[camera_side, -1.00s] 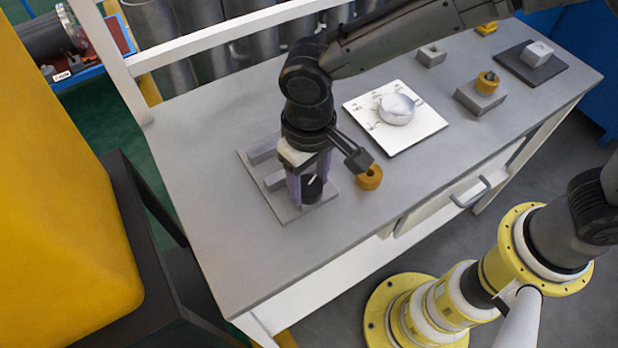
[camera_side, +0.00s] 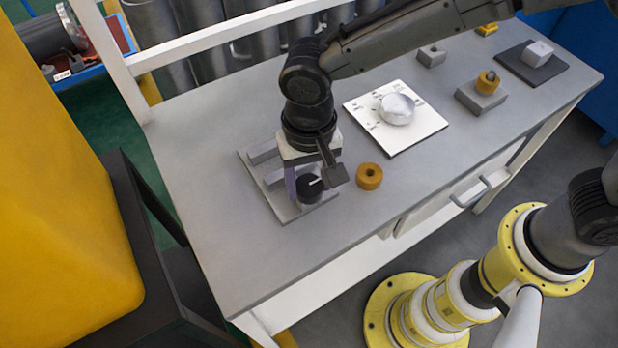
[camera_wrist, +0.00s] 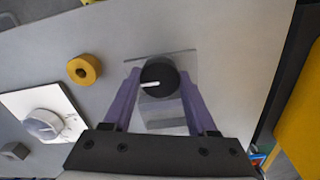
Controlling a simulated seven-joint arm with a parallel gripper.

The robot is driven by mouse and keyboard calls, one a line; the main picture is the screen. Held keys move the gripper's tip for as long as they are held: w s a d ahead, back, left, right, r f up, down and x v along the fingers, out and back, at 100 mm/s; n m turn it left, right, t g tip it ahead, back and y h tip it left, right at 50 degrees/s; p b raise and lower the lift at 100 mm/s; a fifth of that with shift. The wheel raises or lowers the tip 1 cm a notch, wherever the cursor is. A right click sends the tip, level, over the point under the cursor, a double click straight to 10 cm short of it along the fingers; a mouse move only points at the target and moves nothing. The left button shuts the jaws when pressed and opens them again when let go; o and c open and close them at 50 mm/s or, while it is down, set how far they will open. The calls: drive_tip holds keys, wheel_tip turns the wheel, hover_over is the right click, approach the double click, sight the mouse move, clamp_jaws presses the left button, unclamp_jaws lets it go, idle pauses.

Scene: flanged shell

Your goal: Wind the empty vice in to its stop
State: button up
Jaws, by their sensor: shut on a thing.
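The vice is a grey base plate (camera_side: 285,212) on the bench with two grey bars, the jaws (camera_side: 262,153), across it. Nothing shows between the bars, though my gripper hides part of them. A round black knob (camera_side: 307,191) with a white pointer line sits at the plate's near right end. My gripper (camera_side: 306,178) points down over it, shut on the knob. In the wrist view the knob (camera_wrist: 158,82) lies between my two purple fingers (camera_wrist: 160,76), its white line pointing left. The plate (camera_wrist: 184,60) shows behind it.
An orange ring (camera_side: 369,176) lies close to the right of the vice. Beyond it are a white dial board (camera_side: 392,140) with a silver knob, a grey block with an orange ring (camera_side: 488,80), and a dark pad (camera_side: 530,68) with a pale block. The bench's left front is clear.

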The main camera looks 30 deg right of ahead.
sight(309, 185)
drive_tip(key=shift+r, duration=0.1)
drive_tip(key=o, duration=1.4)
drive_tip(key=shift+c, duration=0.2)
wheel_tip(309, 185, up, 14)
